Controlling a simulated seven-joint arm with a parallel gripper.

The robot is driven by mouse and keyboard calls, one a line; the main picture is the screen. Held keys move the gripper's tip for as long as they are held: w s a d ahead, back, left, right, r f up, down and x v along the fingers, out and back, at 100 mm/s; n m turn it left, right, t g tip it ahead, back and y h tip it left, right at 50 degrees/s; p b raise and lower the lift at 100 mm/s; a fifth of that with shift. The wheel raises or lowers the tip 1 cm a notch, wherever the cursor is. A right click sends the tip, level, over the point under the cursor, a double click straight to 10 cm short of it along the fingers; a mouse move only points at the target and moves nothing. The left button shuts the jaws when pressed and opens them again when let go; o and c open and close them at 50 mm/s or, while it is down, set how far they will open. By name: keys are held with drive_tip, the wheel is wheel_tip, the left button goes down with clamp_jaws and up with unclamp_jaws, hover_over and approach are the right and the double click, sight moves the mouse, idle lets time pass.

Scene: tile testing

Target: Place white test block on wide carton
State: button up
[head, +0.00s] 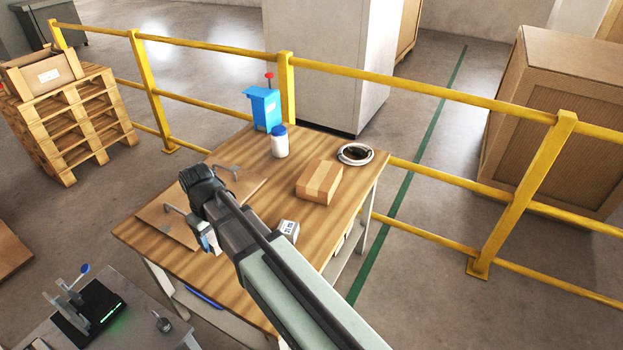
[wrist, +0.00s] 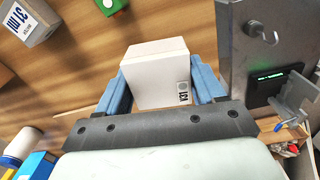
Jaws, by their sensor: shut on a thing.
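The white test block (wrist: 158,72) is between the two blue fingers of my gripper (wrist: 160,90) in the wrist view, with a small dark printed label near one corner. My gripper (head: 208,238) is shut on it. In the head view my wrist and arm hide most of the block, above the left part of the wooden table. A brown taped carton (head: 319,182), which looks like the wide carton, lies on the table right of my gripper. Its top is bare. I cannot tell the block's exact height above the table.
A small labelled block (head: 288,228) stands beside my arm. A brown panel with metal handles (head: 155,215) lies at left. A yellow railing (head: 420,88) runs behind.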

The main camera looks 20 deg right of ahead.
drive_tip(key=w+d+r+m, duration=0.2)
drive_tip(key=w+d, duration=0.4)
drive_tip(key=d, duration=0.5)
drive_tip(key=w+d+r+m, duration=0.1)
drive_tip(key=w+d+m, duration=0.1)
drive_tip(key=w+d, duration=0.65)
drive_tip(key=w+d+r+m, duration=0.2)
drive_tip(key=w+d, duration=0.1)
drive_tip(key=d, duration=1)
drive_tip(key=r+n, duration=0.2)
drive_tip(key=n, duration=0.2)
hover_over(320, 174)
drive_tip(key=shift+f+n, duration=0.9)
drive_tip(key=shift+f, duration=1.65)
drive_tip(key=shift+f+n, duration=0.9)
drive_tip(key=shift+f, duration=1.65)
drive_tip(key=shift+f, duration=0.15)
drive_tip(key=o, duration=1.3)
drive_tip(key=shift+o, duration=0.2)
